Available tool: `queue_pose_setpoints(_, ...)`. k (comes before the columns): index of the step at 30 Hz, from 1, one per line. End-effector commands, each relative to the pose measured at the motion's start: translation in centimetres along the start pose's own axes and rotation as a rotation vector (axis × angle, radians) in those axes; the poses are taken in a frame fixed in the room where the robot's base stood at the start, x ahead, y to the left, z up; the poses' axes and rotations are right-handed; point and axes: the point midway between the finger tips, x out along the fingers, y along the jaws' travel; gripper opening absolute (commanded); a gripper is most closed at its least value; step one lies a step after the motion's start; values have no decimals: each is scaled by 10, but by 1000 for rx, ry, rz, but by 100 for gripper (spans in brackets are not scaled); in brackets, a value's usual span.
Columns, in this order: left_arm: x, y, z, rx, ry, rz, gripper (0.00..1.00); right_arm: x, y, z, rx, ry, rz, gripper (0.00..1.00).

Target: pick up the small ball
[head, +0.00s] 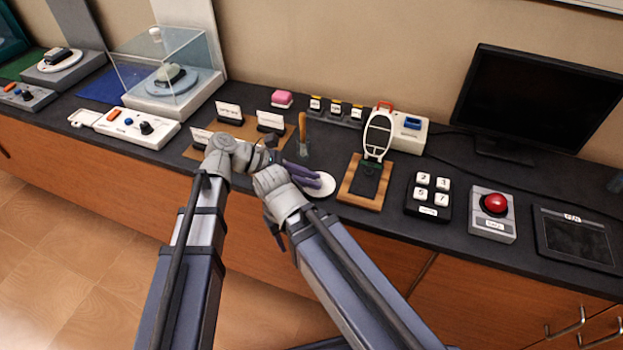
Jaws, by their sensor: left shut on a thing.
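My left gripper (318,178) comes across from the left with its purple fingers pointing right. Its fingertips are over a round white disc (323,188) on the dark counter. The fingers are shut with something small between them. The small ball itself cannot be made out; the fingers cover that spot. My right arm's wrist is close in front of the left gripper and hides part of it. The fingers of my right gripper are not clear.
Behind the fingers stands a wooden-handled tool (303,130). To the right are a wooden stand with a white device (377,135), a keypad (428,195) and a red button box (493,210). Small cards (270,121) and a glass case (170,75) are left. The counter's front edge is close.

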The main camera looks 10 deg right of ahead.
Motion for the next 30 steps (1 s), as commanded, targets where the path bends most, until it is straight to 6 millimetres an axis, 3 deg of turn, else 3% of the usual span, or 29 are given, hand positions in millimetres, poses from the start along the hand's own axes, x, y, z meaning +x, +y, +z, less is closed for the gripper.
queue_pose_setpoints(18,-41,0,75,0,0,0,0,-85,8,5,1,0,0,50)
queue_pose_setpoints(23,-46,0,85,0,0,0,0,-96,9,6,1,0,0,50)
queue_pose_setpoints(30,-46,0,85,0,0,0,0,-96,9,6,1,0,0,50)
